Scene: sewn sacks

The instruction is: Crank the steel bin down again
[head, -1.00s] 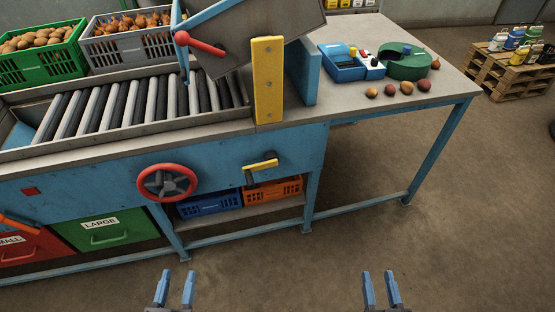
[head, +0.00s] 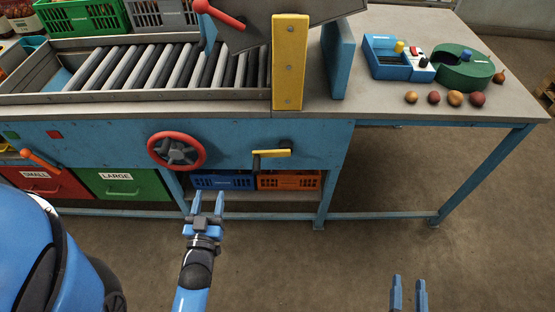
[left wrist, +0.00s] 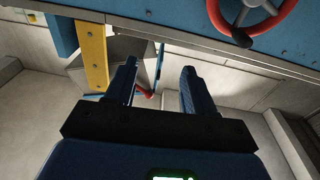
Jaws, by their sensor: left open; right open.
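The steel bin (head: 290,20) is tilted up above the far end of the roller bed, cut off by the top edge of the head view; a red lever (head: 220,14) is beside it. A crank with a yellow handle (head: 270,154) sits on the blue front panel. A red handwheel (head: 176,151) is left of it and shows in the left wrist view (left wrist: 285,22). My left gripper (head: 208,194) is open and empty, in front of the panel, below and apart from both. My right gripper (head: 409,280) is open and empty at the bottom right, far from the crank.
A yellow post (head: 290,62) stands above the crank. Blue (head: 222,182) and orange (head: 289,181) crates sit on a low shelf. A green dish (head: 463,72), a blue box (head: 386,58) and several round vegetables lie on the right tabletop. The floor below the right tabletop is clear.

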